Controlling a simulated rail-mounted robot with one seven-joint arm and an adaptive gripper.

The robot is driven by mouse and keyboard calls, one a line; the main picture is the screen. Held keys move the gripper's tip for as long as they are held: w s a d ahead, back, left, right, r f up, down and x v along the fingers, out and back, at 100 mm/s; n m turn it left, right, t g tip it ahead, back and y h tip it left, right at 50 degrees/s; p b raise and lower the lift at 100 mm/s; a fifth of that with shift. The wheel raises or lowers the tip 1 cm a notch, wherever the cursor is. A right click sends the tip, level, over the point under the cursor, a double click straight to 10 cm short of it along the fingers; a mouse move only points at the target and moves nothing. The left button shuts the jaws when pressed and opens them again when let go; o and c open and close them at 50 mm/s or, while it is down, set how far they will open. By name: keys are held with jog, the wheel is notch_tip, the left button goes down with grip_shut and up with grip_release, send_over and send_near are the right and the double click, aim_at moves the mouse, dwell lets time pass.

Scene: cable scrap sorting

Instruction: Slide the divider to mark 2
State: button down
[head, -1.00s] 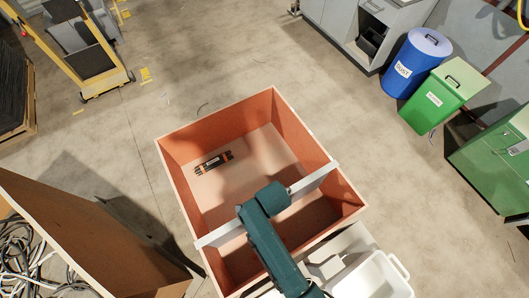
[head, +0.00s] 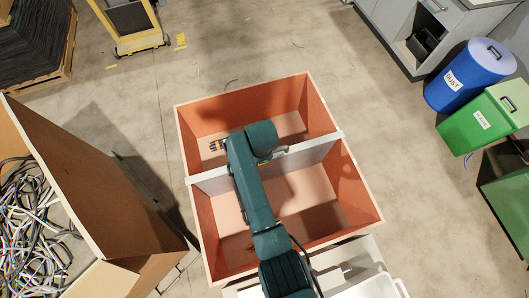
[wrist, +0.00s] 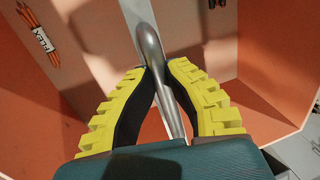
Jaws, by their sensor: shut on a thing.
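The divider (head: 312,151) is a white panel lying across the orange-walled box (head: 243,90), near its middle. Its ends rest over the two side walls. My gripper (wrist: 158,70) has yellow ridged fingers and is shut on a smooth grey metal handle (wrist: 150,42) on the divider. The white divider strip (wrist: 135,12) runs up behind the handle in the wrist view. In the head view my arm hides most of the grip and part of the divider. I cannot make out any numbered marks.
A large brown bin of tangled cables (head: 35,215) stands left. Blue (head: 470,78) and green (head: 484,122) bins stand right.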

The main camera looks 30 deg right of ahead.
jog(key=shift+s+f, duration=0.25)
jog(key=shift+f, duration=0.05)
jog(key=c, duration=1)
grip_release()
jog(key=shift+s, duration=0.1)
jog(key=shift+r, duration=0.15)
jog(key=shift+r, duration=0.1)
jog(key=shift+r, duration=0.35)
jog(key=v, duration=1.1)
